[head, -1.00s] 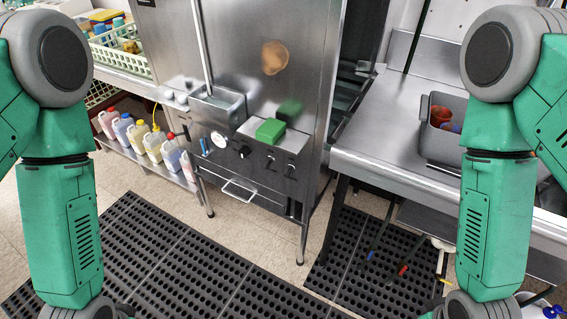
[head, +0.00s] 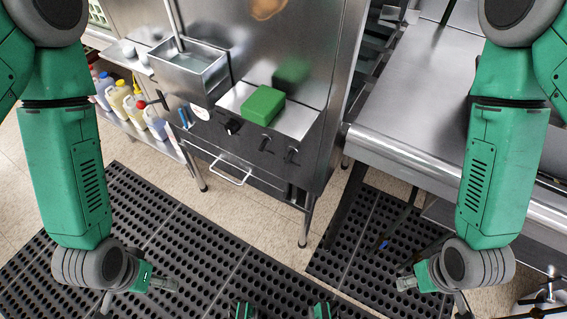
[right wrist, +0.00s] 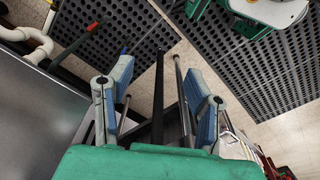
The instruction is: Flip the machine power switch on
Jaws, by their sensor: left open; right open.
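The steel machine (head: 255,45) stands at the centre of the head view. Its front panel carries a black knob (head: 230,125) and two black switch-like levers, one in the middle (head: 265,143) and one at the right (head: 291,155). I cannot tell which is the power switch or how it is set. My left gripper (head: 165,284) is low at the left, apart from the panel; its fingers are small here. My right gripper (head: 405,283) is low at the right, also apart from the panel. The right wrist view shows its blue-padded fingers (right wrist: 157,100) apart and empty.
A green block (head: 263,105) sits on the machine's ledge, beside a steel basin (head: 190,72). A bar handle (head: 230,174) juts out below the panel. A steel counter (head: 415,100) stands at the right. Several jugs (head: 118,96) line a low shelf. Perforated black mats (head: 200,250) cover the floor.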

